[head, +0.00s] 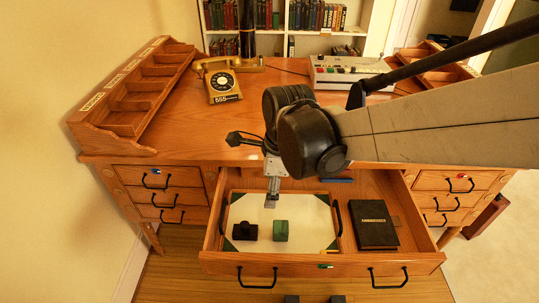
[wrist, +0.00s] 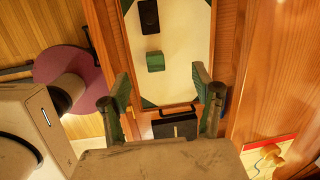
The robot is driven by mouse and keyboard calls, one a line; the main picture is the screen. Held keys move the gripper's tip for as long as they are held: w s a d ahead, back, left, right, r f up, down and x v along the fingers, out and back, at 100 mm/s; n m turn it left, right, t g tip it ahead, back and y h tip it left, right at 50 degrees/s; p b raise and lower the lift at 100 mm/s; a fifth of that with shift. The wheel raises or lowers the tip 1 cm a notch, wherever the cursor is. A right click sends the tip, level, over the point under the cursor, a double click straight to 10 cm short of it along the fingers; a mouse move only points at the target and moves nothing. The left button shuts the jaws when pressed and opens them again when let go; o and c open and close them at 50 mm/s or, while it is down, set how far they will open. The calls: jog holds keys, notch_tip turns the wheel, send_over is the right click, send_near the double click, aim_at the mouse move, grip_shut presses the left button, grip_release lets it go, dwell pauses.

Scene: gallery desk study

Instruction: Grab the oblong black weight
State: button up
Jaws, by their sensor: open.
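A black oblong block (head: 245,231), likely the weight, lies on a pale tray (head: 250,208) with dark green corners in the open drawer. It also shows in the wrist view (wrist: 149,16), near the top edge. A green block (head: 281,230) sits beside it with a small gap and shows in the wrist view (wrist: 155,61), nearer my gripper. My gripper (head: 271,202) is over the drawer, behind both blocks in the head view. In the wrist view its fingers (wrist: 162,88) are spread wide with nothing between them, and the black block lies beyond the fingertips.
A black book (head: 374,225) lies in the drawer right of the tray. The drawer walls (head: 333,265) surround both. A yellow telephone (head: 222,82) and a control box (head: 345,70) stand on the desk. Much of the middle desktop (head: 190,125) is clear.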

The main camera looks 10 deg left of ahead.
aim_at(245, 225)
jog(key=a+f+m+b, duration=0.1)
jog(key=a+f, duration=0.1)
jog(key=f, duration=0.3)
jog(key=a+f+m+b, duration=0.1)
jog(key=a+f, duration=0.2)
jog(key=f, duration=0.1)
jog(key=s+a+f+g+b, duration=0.1)
jog(key=a+f+b, duration=0.1)
jog(key=f, duration=0.3)
jog(key=shift+a+f+m, duration=0.15)
jog(key=shift+f+m, duration=0.2)
jog(key=shift+m, duration=0.05)
jog(key=shift+w+f+b, duration=0.15)
jog(key=shift+f+b, duration=0.95)
jog(key=shift+f, duration=1.6)
jog(key=shift+r, duration=0.1)
grip_shut()
